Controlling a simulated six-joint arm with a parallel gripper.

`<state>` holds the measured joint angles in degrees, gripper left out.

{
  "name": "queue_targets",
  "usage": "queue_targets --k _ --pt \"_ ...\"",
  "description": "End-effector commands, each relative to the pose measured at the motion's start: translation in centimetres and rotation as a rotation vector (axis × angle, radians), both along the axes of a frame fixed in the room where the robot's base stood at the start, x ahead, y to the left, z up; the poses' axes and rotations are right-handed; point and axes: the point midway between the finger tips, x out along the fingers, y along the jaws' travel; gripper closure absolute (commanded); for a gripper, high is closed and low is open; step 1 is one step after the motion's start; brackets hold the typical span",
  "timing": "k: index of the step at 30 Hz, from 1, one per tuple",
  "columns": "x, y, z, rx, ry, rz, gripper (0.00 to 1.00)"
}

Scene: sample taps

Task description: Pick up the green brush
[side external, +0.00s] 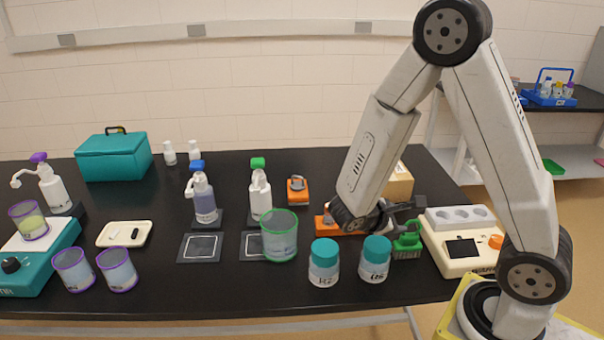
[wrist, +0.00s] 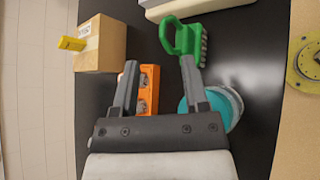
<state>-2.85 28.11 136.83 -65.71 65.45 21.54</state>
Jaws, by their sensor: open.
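The green brush (side external: 407,243) stands on the black bench, right of two teal-capped jars. In the wrist view the brush (wrist: 183,38) shows a green looped handle and grey bristles on its right side. My gripper (side external: 412,212) is just above and behind the brush in the side view, with nothing held. In the wrist view my gripper (wrist: 159,70) has its two fingers spread apart. The right fingertip overlaps the lower end of the brush in the picture; I cannot tell whether they touch. The brush is not between the fingers.
Teal-capped jars (side external: 375,260) stand close left of the brush. A cream device (side external: 455,257) is close on its right. An orange block (wrist: 149,90) and a cardboard box (wrist: 103,46) are near my left finger. A green-rimmed beaker (side external: 280,238) stands farther left.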

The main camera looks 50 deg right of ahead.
Motion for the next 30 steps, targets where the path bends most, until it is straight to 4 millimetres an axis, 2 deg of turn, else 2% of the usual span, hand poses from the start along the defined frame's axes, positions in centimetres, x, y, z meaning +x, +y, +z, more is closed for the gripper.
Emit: queue_targets --k 4,14,30 --pt "-0.3 -0.8 -0.6 0.002 0.002 -0.002 0.43" --pt "-0.5 -1.3 -0.8 0.002 0.001 -0.001 0.43" --pt "-1.7 -5.1 -3.2 0.003 0.002 -0.002 0.43"
